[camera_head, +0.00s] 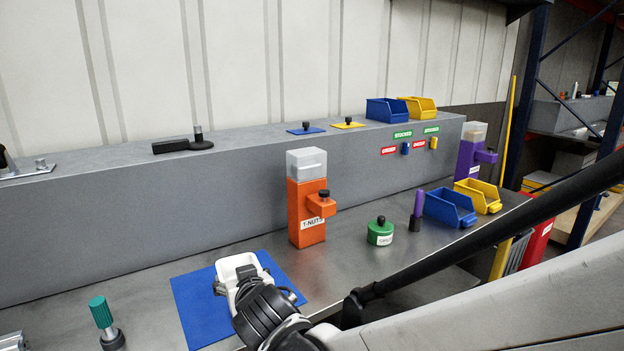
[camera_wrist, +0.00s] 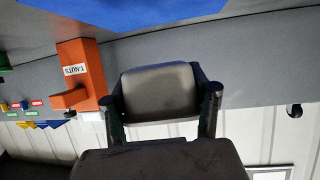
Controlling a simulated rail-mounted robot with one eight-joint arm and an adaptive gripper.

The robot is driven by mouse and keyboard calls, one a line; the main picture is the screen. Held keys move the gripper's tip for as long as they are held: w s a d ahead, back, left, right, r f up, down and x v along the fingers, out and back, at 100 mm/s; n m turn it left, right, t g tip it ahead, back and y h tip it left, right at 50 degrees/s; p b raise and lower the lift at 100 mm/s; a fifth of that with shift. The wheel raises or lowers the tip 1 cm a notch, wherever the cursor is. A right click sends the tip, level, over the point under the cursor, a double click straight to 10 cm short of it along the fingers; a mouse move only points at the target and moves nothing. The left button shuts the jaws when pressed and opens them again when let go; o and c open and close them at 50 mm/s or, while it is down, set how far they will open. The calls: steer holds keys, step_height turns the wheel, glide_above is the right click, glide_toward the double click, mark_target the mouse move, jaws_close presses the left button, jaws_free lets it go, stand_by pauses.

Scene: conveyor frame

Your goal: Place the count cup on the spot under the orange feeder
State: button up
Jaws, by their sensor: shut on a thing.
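The orange feeder (camera_head: 307,203), labelled T-NUTS, stands upright on the bench, with a clear top and a black-knobbed spout on its right. It also shows upside down at the left of the wrist view (camera_wrist: 78,62). My gripper (camera_head: 246,280) is over the blue mat, left of and nearer than the feeder. Its fingers (camera_wrist: 162,95) are shut on a pale cup-like piece (camera_head: 238,264), which looks dark grey in the wrist view (camera_wrist: 158,92); I take it to be the count cup. No marked spot is distinct under the spout.
The blue mat (camera_head: 190,300) lies under my gripper. A green canister (camera_head: 380,232) and a purple-topped piece (camera_head: 417,212) stand right of the feeder. Blue (camera_head: 450,208) and yellow (camera_head: 480,196) bins and a purple feeder (camera_head: 469,158) are farther right. A grey ledge (camera_head: 120,220) runs behind.

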steer(key=w+d+f+m+h, duration=0.1)
steer(key=w+d+m+h, duration=0.1)
steer(key=d, duration=0.9)
steer(key=w+d+f+m+h+p, duration=0.1)
steer(key=w+d+f+m+h, duration=0.1)
steer(key=d, duration=1)
steer(key=w+d+f+m+h, duration=0.1)
steer(key=w+d+m+h, duration=0.3)
steer(key=d, duration=0.8)
steer(key=shift+w+d+f+t+h, duration=0.25)
steer(key=shift+w+t+h, duration=0.15)
steer(key=shift+w+h, duration=0.6)
steer(key=shift+w+a, duration=0.15)
steer(key=shift+w, duration=0.05)
